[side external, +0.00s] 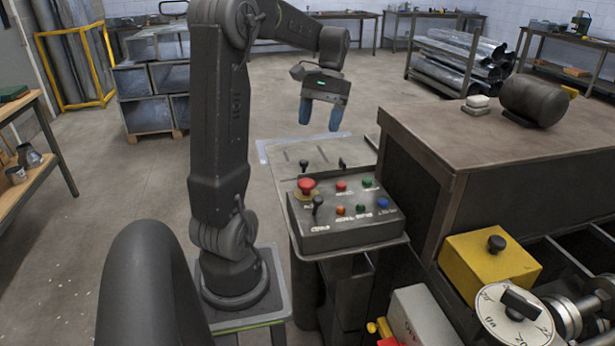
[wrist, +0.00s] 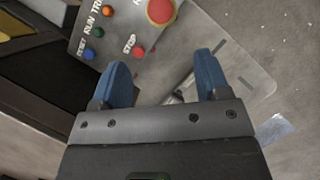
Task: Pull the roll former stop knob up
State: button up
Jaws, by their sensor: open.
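A grey control box (side external: 345,228) stands on a metal stand beside my arm. A large red mushroom knob (side external: 306,186) on a yellow base is at its far left corner, and I take this as the stop knob. In the wrist view the red knob (wrist: 161,11) is at the top edge, partly cut off, beyond my fingertips. A smaller red button (wrist: 138,51) sits by a STOP label. My gripper (side external: 321,121) is open and empty, with blue fingers pointing down, above and beyond the box. In the wrist view its fingers (wrist: 161,62) are apart.
Black levers stand around the red knob, including one at the box's front left (side external: 318,204). Coloured buttons cover the rest of the panel. A brown-topped bench (side external: 470,135) and a yellow box (side external: 478,270) with a black knob are to the right. Air above the panel is clear.

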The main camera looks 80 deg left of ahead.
aim_at(307, 180)
jog(key=x, duration=1.3)
jog(key=shift+s+d+f, duration=0.1)
jog(key=shift+f, duration=0.25)
jog(key=shift+c, duration=0.4)
